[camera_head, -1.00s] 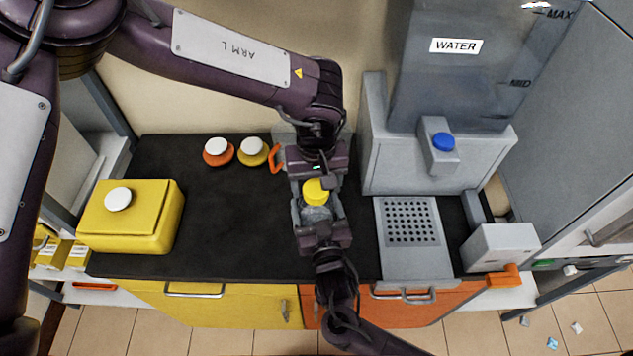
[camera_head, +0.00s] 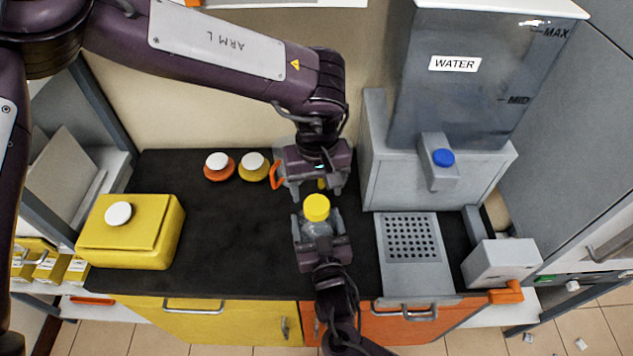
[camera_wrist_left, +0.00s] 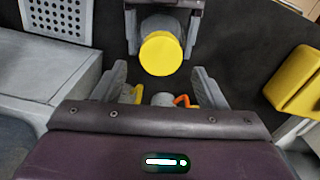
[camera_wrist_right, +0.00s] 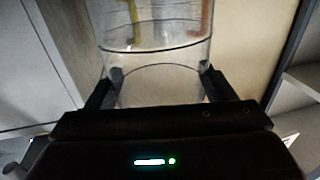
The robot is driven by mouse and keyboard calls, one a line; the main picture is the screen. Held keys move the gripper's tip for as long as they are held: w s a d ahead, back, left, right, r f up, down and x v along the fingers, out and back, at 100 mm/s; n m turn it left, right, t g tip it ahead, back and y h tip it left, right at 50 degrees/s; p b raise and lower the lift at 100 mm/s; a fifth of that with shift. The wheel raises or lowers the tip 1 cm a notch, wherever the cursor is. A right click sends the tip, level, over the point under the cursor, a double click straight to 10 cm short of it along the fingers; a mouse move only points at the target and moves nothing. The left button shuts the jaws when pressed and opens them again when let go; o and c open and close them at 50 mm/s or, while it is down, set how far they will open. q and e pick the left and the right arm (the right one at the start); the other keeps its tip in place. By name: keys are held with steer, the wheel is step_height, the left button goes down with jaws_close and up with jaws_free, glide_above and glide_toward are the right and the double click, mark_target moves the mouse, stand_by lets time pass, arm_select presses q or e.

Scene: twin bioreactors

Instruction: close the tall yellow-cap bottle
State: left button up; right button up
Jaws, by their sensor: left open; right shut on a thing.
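The tall bottle (camera_head: 319,229) is clear and stands upright, with its yellow cap (camera_head: 317,207) on top. The cap also shows in the left wrist view (camera_wrist_left: 160,53); whether it is fully tight I cannot tell. My right gripper (camera_head: 318,238) is shut on the bottle's body below the cap. The clear bottle wall fills the space between the fingers in the right wrist view (camera_wrist_right: 160,85). My left gripper (camera_head: 315,186) is open and empty, just behind the cap and apart from it.
A white-capped orange jar (camera_head: 218,167) and a white-capped yellow jar (camera_head: 254,167) stand at the back. An orange handle (camera_head: 276,175) shows beside my left gripper. A yellow canister (camera_head: 130,240) stands left, the water dispenser (camera_head: 440,190) right. The black counter (camera_head: 230,240) is clear left of the bottle.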

arm_select(q)
steer(key=n, duration=0.5)
steer(key=shift+d+r+n, duration=0.15)
steer(key=shift+d+n, duration=0.05)
steer(key=shift+n, duration=0.1)
steer(key=n, duration=0.4)
steer(key=shift+d+r, duration=0.1)
steer(key=n, duration=0.5)
steer(key=shift+r, duration=0.15)
steer(key=n, duration=0.7)
steer(key=shift+s+d+r, duration=0.1)
steer(key=shift+r, duration=0.15)
steer(key=n, duration=0.4)
steer(key=shift+r+n, duration=0.2)
steer(key=shift+n, duration=0.1)
steer(key=n, duration=0.6)
steer(key=shift+r+n, duration=0.3)
steer(key=shift+n, duration=0.1)
steer(key=n, duration=0.4)
steer(key=shift+a+r, duration=0.2)
steer(key=shift+a, duration=0.05)
steer(key=n, duration=0.5)
steer(key=shift+a+r+n, duration=0.15)
steer(key=shift+r+n, duration=0.1)
steer(key=shift+n, duration=0.15)
